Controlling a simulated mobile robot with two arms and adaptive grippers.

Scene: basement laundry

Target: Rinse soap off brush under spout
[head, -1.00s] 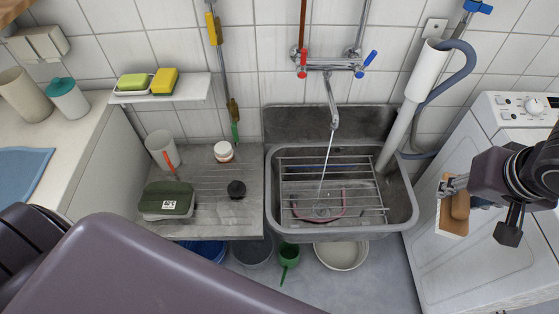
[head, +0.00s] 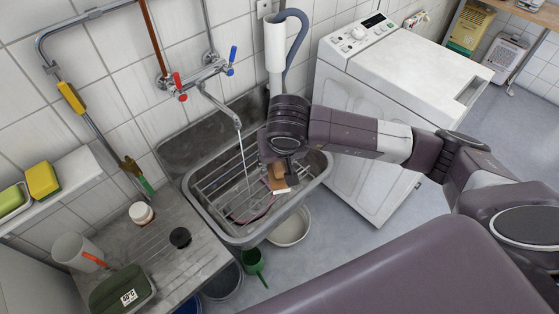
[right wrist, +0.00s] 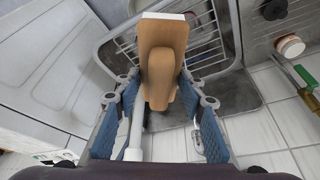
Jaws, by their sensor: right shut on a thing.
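The wooden brush (head: 278,176) is over the right part of the sink (head: 236,240). Its brown back and grip fill the middle of the right wrist view (right wrist: 162,62), with a white edge at the far end. My right gripper (head: 270,164) is shut on the grip, one finger on each side. The spout (head: 238,123) runs a thin stream of water (head: 244,162) into the sink. The stream falls left of the brush in the head view, apart from it. Any soap on the brush is not visible. My left gripper is out of view.
A wire rack (head: 212,186) lies across the sink, with a pink ring-shaped item (head: 240,218) below. Left is a drainboard with a green box (head: 120,288), a black knob-like item (head: 180,237) and a white jar (head: 141,213). A washing machine (head: 372,100) stands right.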

